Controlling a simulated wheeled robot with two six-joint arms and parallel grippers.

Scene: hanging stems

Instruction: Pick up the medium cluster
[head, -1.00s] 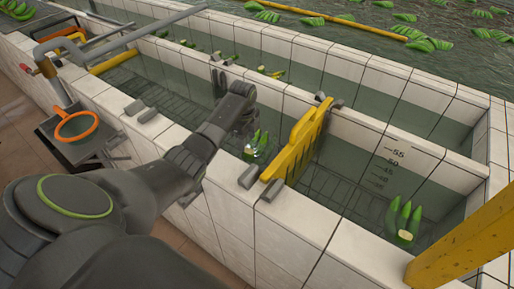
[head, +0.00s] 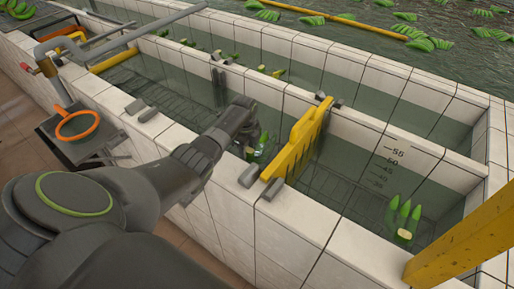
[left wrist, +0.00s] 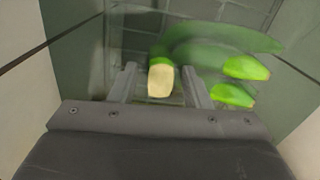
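A green banana cluster (head: 260,147) with a pale cut crown stands in the tank left of the yellow divider. My left gripper (head: 249,152) is lowered beside it, its fingers mostly hidden by my own arm. In the left wrist view the gripper (left wrist: 160,75) is open, with the cluster's cut crown (left wrist: 161,82) between its two fingers and gaps on both sides. The green fingers of the fruit spread beyond to the right. Another green cluster (head: 404,218) stands right of the divider. I cannot tell which is the medium one. My right gripper is not in view.
The yellow toothed divider (head: 296,143) stands close to the right of my gripper. White tiled tank walls (head: 300,222) enclose the water. More clusters float in the far pool (head: 440,45). An orange ring (head: 77,125) lies on a stand at left.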

